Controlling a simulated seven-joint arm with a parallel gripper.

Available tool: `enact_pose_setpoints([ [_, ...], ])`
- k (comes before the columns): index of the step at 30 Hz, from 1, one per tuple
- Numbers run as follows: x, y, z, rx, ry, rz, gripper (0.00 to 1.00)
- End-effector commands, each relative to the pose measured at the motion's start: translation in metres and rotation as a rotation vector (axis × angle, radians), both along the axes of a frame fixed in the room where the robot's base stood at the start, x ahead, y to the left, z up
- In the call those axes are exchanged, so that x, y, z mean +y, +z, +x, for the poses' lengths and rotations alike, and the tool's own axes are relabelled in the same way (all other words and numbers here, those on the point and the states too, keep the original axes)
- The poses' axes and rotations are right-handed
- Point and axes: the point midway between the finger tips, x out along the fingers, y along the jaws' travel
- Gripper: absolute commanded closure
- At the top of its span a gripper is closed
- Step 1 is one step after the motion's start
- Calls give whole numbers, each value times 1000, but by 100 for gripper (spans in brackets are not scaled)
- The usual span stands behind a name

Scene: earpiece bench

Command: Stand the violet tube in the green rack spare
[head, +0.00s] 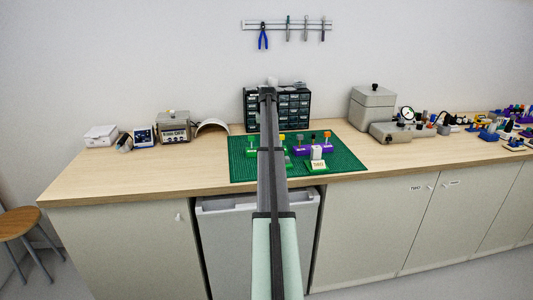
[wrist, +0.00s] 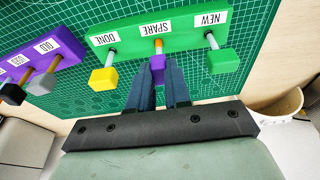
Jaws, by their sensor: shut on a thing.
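The green rack (wrist: 185,28) fills the top of the wrist view, its labels reading DONE, SPARE and NEW upside down. The violet tube shows a violet block end (wrist: 157,66) between my fingertips, with an orange part (wrist: 158,46) meeting the rack at the SPARE label. How deep it sits in the rack I cannot tell. My gripper (wrist: 161,74) is shut on the violet end. A yellow-ended tube (wrist: 103,79) stands at DONE and a green-ended one (wrist: 221,61) at NEW. In the head view, my arm hides the gripper and most of the green rack (head: 250,153).
A purple rack (wrist: 60,48) with dark-ended and grey-ended tubes lies left in the wrist view. Racks stand on a green cutting mat (head: 240,172). A white-rimmed container (wrist: 284,105) is at lower right of the wrist view. A drawer cabinet (head: 299,108) stands behind. The bench's left front is clear.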

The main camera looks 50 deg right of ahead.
Motion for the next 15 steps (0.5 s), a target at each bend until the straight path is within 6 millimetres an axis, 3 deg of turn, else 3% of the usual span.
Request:
enact_pose_setpoints([
  [1,0,0,0,0,0,0,100],
  [2,0,0,0,0,0,0,81],
  [9,0,0,0,0,0,0,58],
  [11,0,0,0,0,0,0,53],
  [15,0,0,0,0,0,0,53],
])
